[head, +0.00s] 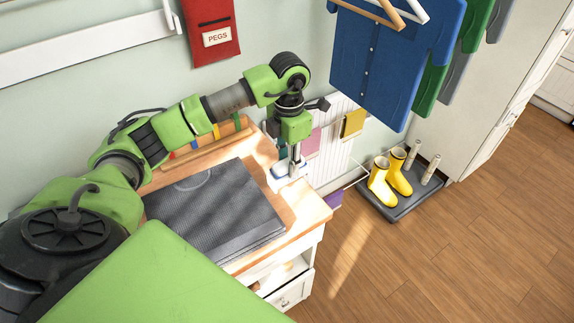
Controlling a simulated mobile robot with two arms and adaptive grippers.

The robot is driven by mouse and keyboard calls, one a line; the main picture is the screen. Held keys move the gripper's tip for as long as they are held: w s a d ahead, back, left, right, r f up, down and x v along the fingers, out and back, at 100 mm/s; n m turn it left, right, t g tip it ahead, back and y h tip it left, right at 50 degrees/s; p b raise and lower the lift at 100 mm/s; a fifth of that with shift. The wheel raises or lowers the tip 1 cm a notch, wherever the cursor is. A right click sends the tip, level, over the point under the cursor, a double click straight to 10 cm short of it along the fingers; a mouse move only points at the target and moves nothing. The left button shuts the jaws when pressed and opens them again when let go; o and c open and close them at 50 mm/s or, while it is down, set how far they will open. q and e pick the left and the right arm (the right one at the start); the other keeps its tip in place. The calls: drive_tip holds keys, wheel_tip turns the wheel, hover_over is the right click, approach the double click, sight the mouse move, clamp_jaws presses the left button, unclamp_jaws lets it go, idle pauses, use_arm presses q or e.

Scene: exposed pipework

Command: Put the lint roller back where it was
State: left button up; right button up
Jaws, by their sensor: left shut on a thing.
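My left gripper (294,158) points down over the right back corner of the wooden counter (311,207). It is shut on a slim, pale thing that appears to be the lint roller, mostly hidden by the fingers. Right under the fingertips is a small white and blue piece (288,172) at the counter top. I cannot tell whether this is part of the roller or a holder it stands in, nor whether the roller touches the counter. My right gripper is not in view.
A dark grey ribbed mat (215,210) covers much of the counter. A drawer (290,290) below stands open. A blue shirt (392,60) hangs at the right. Yellow boots (384,184) stand on a dark floor tray (405,207). A red peg bag (211,25) hangs on the wall.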

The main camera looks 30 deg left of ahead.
sight(287, 171)
use_arm(q)
drive_tip(key=shift+w+a+f, duration=0.15)
drive_tip(key=shift+f, duration=0.05)
drive_tip(key=f+p, duration=0.2)
drive_tip(key=f, duration=0.1)
drive_tip(key=shift+w+a, duration=0.15)
drive_tip(key=shift+a, duration=0.15)
drive_tip(key=shift+f+p, duration=0.3)
drive_tip(key=shift+p, duration=0.05)
drive_tip(key=shift+f, duration=0.35)
drive_tip(key=o, duration=1.1)
drive_tip(key=shift+c, duration=0.2)
drive_tip(key=shift+r, duration=0.15)
wheel_tip(287, 171, up, 11)
drive_tip(key=b, duration=0.4)
drive_tip(key=shift+w+b, duration=0.1)
drive_tip(key=shift+b, duration=0.2)
drive_tip(key=shift+r, duration=0.55)
